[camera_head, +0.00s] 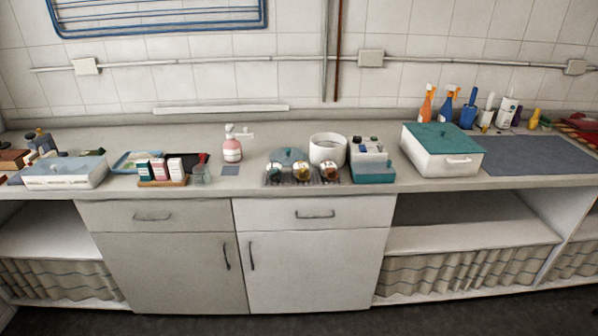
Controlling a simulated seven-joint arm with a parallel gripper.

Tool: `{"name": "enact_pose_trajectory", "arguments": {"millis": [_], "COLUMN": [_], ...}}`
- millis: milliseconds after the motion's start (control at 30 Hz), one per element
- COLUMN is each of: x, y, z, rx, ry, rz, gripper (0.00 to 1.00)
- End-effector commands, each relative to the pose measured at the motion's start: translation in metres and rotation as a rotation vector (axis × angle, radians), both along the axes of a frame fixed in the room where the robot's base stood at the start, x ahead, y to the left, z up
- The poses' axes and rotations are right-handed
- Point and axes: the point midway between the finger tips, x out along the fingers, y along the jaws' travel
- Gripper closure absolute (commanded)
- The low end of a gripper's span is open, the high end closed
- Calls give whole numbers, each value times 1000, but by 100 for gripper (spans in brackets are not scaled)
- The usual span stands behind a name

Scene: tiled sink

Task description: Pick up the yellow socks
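I cannot make out any yellow socks in the head view. A small yellow item (534,119) stands at the back right of the counter, next to the spray bottles; it looks more like a bottle than a sock, but it is too small to tell. My gripper is not in view.
The long counter (290,190) holds a white box with a teal lid (440,160), a pink pump bottle (232,148), a white round container (327,150), jars and small boxes. A dark mat (535,155) at right is largely clear. Drawers and cupboards below are shut; side shelves are open.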

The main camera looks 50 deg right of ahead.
Motion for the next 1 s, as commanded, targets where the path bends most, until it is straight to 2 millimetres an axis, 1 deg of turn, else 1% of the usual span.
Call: {"name": "enact_pose_trajectory", "arguments": {"millis": [333, 367, 867, 900, 1000], "x": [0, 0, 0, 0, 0], "y": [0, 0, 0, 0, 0], "z": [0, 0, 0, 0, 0], "rx": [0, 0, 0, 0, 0], "ry": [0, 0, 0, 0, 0], "rz": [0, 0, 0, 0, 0], "gripper": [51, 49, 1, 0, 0]}}
